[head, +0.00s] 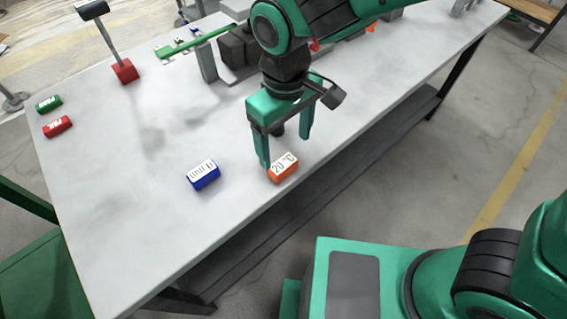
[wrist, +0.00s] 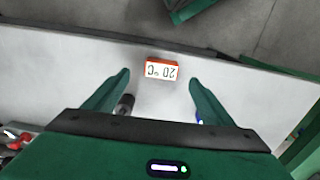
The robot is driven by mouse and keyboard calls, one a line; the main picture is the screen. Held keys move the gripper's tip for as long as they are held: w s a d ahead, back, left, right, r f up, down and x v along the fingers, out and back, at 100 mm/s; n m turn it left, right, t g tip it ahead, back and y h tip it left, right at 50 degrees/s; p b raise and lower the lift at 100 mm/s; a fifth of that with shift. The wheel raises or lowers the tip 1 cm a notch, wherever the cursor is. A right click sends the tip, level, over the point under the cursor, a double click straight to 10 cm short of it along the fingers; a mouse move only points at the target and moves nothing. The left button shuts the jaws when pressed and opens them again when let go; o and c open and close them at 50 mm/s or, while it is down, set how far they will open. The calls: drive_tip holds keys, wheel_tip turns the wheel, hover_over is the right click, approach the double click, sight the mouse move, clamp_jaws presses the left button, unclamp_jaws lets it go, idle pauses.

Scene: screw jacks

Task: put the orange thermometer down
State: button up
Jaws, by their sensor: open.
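The orange thermometer (head: 283,168) is a small block with a white face reading 20 °C. It lies on the grey-white table (head: 130,210) near the front edge. In the wrist view the thermometer (wrist: 161,70) shows across the gap between the fingertips, close to the table edge, with bare room on both sides of it. My gripper (head: 285,150) is open and empty, with its green fingers pointing down over the table by the thermometer. In the wrist view my gripper (wrist: 159,77) has its fingers wide apart. I cannot tell the exact height of the fingertips.
A blue labelled block (head: 203,175) lies left of the thermometer. A green block (head: 49,103) and a red block (head: 58,126) lie at the far left. A red-based stand (head: 124,71) and a dark vise-like device (head: 237,48) stand farther back. The table's front left is clear.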

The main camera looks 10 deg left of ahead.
sight(283, 163)
drive_tip(key=f, duration=0.8)
drive_tip(key=shift+a, duration=0.25)
drive_tip(key=c, duration=1.4)
